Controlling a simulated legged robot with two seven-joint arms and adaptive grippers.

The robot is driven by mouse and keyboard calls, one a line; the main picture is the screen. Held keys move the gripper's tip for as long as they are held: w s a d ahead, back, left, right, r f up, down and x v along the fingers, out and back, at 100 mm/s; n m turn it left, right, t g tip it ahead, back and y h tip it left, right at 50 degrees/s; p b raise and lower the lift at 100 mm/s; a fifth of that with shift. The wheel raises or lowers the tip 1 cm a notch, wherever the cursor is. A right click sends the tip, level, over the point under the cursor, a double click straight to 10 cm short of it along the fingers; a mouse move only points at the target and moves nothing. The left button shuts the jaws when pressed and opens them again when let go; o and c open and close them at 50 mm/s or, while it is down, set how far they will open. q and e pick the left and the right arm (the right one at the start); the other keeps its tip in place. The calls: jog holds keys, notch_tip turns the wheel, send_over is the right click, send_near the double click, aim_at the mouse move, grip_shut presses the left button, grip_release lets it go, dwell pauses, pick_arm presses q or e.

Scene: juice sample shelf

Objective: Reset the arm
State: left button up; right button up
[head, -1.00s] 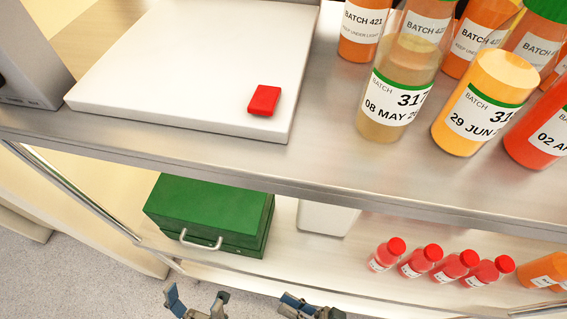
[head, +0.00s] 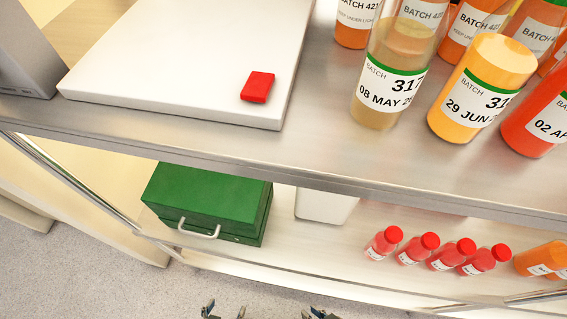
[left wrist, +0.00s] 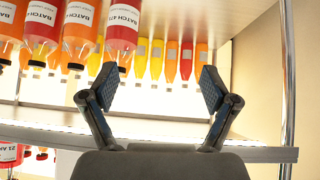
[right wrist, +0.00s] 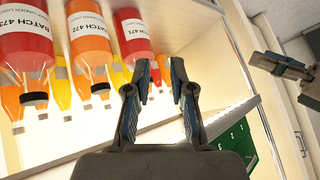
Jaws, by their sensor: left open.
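My left gripper (head: 225,311) shows only by its fingertips at the bottom edge of the head view, below the lower shelf. In the left wrist view its two fingers (left wrist: 160,90) stand wide apart with nothing between them. My right gripper (head: 319,315) is just right of it at the same edge, mostly cut off. In the right wrist view its fingers (right wrist: 160,76) are apart by a narrow gap, and it is empty. Both grippers are clear of the shelf in the head view.
The upper shelf (head: 290,165) holds a white board (head: 170,60) with a red block (head: 257,87), and juice bottles (head: 470,100). The lower shelf (head: 300,255) holds a green case (head: 215,190), a white container (head: 325,205) and small red bottles (head: 425,250). Floor (head: 110,270) shows at the lower left.

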pick_arm(q)
jog(key=s+a+f+g+y+p, duration=0.1)
jog(key=s+p, duration=0.5)
jog(key=p, duration=0.6)
jog(key=s+a+f+g+y+p, duration=0.1)
jog(key=s+a+f+g+p, duration=0.2)
jog(key=s+p, duration=0.4)
jog(key=f+g+p, duration=0.1)
jog(key=g+p, duration=0.1)
jog(key=p, duration=0.3)
jog(key=shift+s+a+f+g+p, duration=0.3)
jog(key=shift+f+p, duration=0.05)
jog(key=shift+f, duration=0.05)
pick_arm(e)
jog(key=s+d+f+m+g+h, duration=0.1)
jog(key=s+d+f+g+h, duration=0.3)
jog(key=s+d, duration=0.8)
notch_tip(320, 180, down, 2)
jog(key=shift+d+f+m+h, duration=0.1)
jog(key=shift+d+m+h, duration=0.3)
jog(key=shift+d+h, duration=0.35)
